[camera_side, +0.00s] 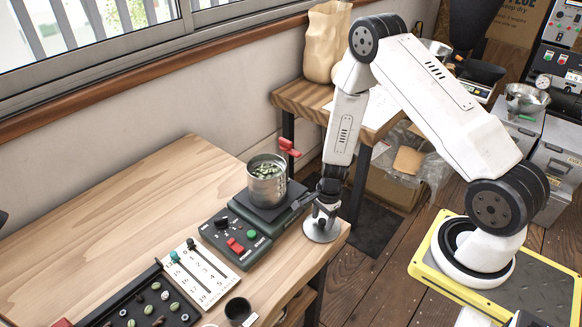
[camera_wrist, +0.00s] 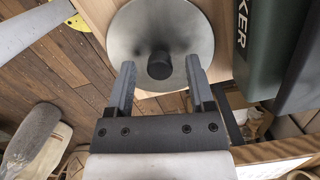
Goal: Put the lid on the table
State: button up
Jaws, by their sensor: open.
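The lid (camera_side: 318,232) is a round grey metal disc at the right end of the wooden table (camera_side: 130,200), beside the green machine. In the wrist view the lid (camera_wrist: 150,25) shows its black knob (camera_wrist: 160,65) between my fingers. My gripper (camera_side: 324,210) is right over the lid, pointing down. Its fingers (camera_wrist: 160,72) are apart, one on each side of the knob, with gaps visible. The lid appears to rest on the table top, close to its edge. An open metal canister (camera_side: 267,186) with greenish beans stands on the green machine.
A white slider panel (camera_side: 205,275), a black bean tray (camera_side: 150,305) and a dark cup (camera_side: 238,309) are nearer the front. The table's left back is clear.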

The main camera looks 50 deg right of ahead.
notch_tip(320, 180, up, 12)
jog(key=d, duration=0.1)
jog(key=shift+s+d, duration=0.15)
jog(key=shift+d, duration=0.05)
dwell(0.6)
jog(key=shift+f, duration=0.1)
dwell(0.4)
jog(key=s+a+r+n+t, duration=0.1)
jog(key=s+a+r+n, duration=0.2)
jog(key=n, duration=0.7)
jog(key=s+a+r+n+t+h, duration=0.1)
jog(key=s+a+r+n, duration=0.2)
jog(key=a+r+n, duration=0.3)
notch_tip(320, 180, up, 4)
jog(key=n, duration=0.4)
jog(key=shift+s+a, duration=0.2)
jog(key=shift+a, duration=0.15)
